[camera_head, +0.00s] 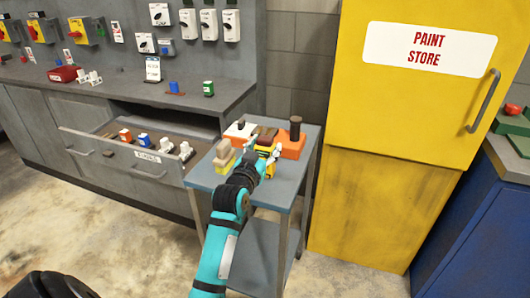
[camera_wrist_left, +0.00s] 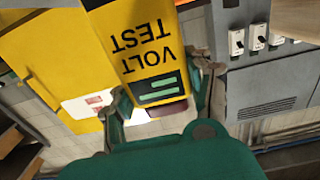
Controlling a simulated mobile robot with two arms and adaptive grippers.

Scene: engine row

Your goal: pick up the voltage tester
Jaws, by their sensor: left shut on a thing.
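In the head view my left gripper (camera_head: 269,156) is at the small grey-blue cart (camera_head: 212,178), and a little of the yellow tester shows by the fingers. I cannot tell whether the tester touches the cart top.
An orange block with a dark cylinder (camera_head: 296,127) stands close behind the gripper. A tan-and-yellow object (camera_head: 224,154) is at its left. An open drawer (camera_head: 112,152) is left of the cart. The yellow paint cabinet (camera_head: 400,120) stands right of it.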

